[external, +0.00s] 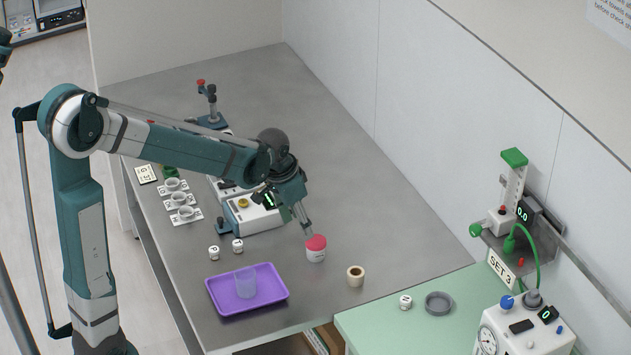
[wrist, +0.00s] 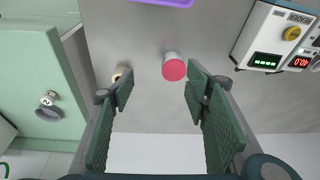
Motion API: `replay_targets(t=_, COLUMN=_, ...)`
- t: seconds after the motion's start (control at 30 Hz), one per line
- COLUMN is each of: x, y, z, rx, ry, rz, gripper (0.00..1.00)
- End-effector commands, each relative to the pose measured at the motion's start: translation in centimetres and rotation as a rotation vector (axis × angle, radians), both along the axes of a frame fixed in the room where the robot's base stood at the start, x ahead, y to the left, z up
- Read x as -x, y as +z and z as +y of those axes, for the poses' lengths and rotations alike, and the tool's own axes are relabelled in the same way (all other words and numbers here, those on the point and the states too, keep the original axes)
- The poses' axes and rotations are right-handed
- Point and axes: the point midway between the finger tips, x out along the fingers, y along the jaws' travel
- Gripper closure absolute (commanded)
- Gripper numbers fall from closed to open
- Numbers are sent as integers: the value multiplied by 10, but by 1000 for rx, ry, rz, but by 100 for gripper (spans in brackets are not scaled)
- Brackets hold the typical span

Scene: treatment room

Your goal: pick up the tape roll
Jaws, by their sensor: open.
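The tape roll (external: 355,275) is a small tan ring on the grey table, near the green surface, right of a white jar with a red lid (external: 316,248). In the wrist view the tape roll (wrist: 122,73) shows partly behind my left finger, and the red-lidded jar (wrist: 174,68) lies between the fingers' lines of sight. My gripper (external: 306,232) is open and empty, above and just behind the jar in the external view. In the wrist view my gripper (wrist: 160,92) has its green pads wide apart. I cannot tell its exact height above the jar.
A purple tray (external: 248,308) with a clear cup (external: 245,282) stands at the front. A grey dish (external: 438,303) sits on the green surface (external: 385,325). The table's back right is clear.

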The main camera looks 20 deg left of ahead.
Motion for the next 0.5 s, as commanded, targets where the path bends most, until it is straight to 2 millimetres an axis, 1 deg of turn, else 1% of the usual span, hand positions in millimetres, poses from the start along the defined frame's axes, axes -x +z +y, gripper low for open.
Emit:
replay_targets(t=0.03, x=-4, y=-2, z=-10, rx=-4, ry=-19, rz=7, gripper=53)
replay_targets(t=0.27, x=-17, y=-21, z=-49, rx=-24, ry=-96, rz=42, gripper=53)
replay_targets(t=0.5, x=-25, y=-46, z=-91, rx=-43, ry=-178, rz=77, gripper=53)
